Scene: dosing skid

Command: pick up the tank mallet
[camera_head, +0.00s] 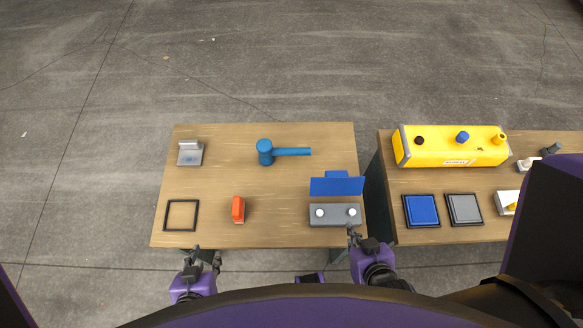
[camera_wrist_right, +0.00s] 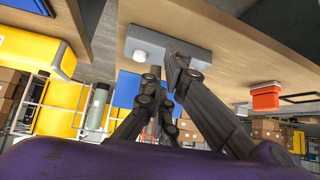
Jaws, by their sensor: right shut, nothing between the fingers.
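The tank mallet (camera_head: 265,152) is blue and lies on the left wooden table, toward its far edge in the head view. Its thick head is at the left and its handle (camera_head: 294,152) points right. My left gripper (camera_head: 207,256) is at the near edge of this table, with its two fingers apart and nothing between them. My right gripper (camera_head: 352,235) is by the near right part of the table, close to a grey box. In the right wrist view the right gripper's fingers (camera_wrist_right: 164,64) are close together and empty. Both grippers are well apart from the mallet.
The grey box (camera_head: 335,222) has two white knobs and a blue panel (camera_head: 337,186) behind it. An orange block (camera_head: 238,209), a black frame (camera_head: 181,229) and a grey metal piece (camera_head: 190,153) share the table (camera_head: 230,185). A second table holds a yellow unit (camera_head: 452,148).

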